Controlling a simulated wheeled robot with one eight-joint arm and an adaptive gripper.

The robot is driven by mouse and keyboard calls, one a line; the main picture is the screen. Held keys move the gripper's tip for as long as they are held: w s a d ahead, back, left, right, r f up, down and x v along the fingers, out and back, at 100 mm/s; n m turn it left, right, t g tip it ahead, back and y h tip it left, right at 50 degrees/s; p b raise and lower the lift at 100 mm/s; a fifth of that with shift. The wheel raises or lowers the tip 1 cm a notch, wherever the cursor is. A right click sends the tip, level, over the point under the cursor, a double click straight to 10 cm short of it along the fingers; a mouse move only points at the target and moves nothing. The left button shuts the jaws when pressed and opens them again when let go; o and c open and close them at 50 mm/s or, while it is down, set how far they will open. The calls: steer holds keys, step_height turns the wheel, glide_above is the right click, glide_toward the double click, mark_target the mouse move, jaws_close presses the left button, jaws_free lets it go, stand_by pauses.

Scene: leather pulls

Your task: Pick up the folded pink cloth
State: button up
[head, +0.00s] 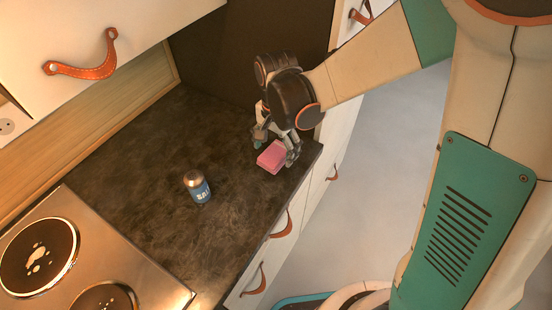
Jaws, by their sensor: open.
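The folded pink cloth (271,158) lies on the dark countertop near its front edge, to the right of the middle. It looks like a small flat pink block. My gripper (276,145) is right at the cloth, with one finger on its far left side and the other at its right side. The jaws are open. The wrist above hides part of the fingers, and I cannot tell whether they touch the cloth.
A blue salt shaker (197,187) with a metal cap stands on the dark countertop (140,150). A steel hob (100,262) is at the lower left. A white wall cupboard with a leather pull (82,70) hangs at upper left. Drawers with leather pulls line the counter front.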

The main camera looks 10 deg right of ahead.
mark_target(276, 151)
steer(key=shift+f, duration=0.55)
steer(key=shift+r, duration=0.1)
steer(key=shift+c, duration=0.4)
steer(key=c, duration=1)
step_height(276, 151, up, 20)
steer(key=p, duration=1.4)
